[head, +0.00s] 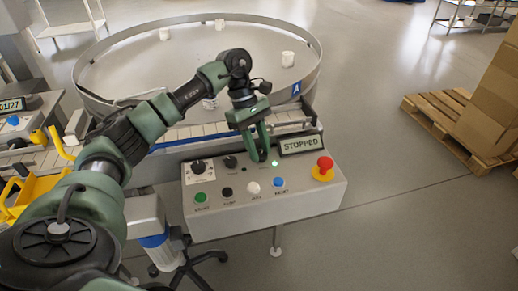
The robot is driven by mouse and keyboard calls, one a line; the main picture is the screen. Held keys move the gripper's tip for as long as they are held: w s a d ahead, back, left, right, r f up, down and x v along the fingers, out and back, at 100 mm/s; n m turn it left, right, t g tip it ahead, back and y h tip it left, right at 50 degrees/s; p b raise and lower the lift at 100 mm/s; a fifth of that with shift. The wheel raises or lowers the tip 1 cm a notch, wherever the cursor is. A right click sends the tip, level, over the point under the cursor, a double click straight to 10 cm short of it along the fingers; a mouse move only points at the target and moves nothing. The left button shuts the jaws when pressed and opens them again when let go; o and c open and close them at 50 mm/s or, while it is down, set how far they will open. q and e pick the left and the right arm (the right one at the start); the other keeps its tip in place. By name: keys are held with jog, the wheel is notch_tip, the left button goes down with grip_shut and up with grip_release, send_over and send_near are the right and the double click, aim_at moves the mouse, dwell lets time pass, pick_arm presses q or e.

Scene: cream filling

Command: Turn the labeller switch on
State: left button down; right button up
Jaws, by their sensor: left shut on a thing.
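The grey control box (316,191) stands in front of the round table. My left gripper (259,158) points down at the top row of its panel, right of two black knobs, the left knob (198,166) and the middle knob (230,161). Its green fingers are shut on a small switch there, which they mostly hide. I take it for the labeller switch, but the label is too small to read and its setting cannot be told. A small green light (274,163) glows just right of the fingers. The display (301,144) reads STOPPED. My right gripper is not in view.
Along the panel's lower row are a green button (200,198), a black button (227,192), a white button (253,188) and a blue button (279,183). A red emergency button (325,163) sits at the right. A conveyor (190,133) runs close behind the box.

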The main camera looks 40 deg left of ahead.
pick_arm(q)
jog(key=c, duration=1.1)
grip_release()
jog(key=shift+o, duration=0.2)
jog(key=v, duration=0.8)
jog(key=shift+b, duration=0.4)
jog(key=shift+w+d, duration=0.1)
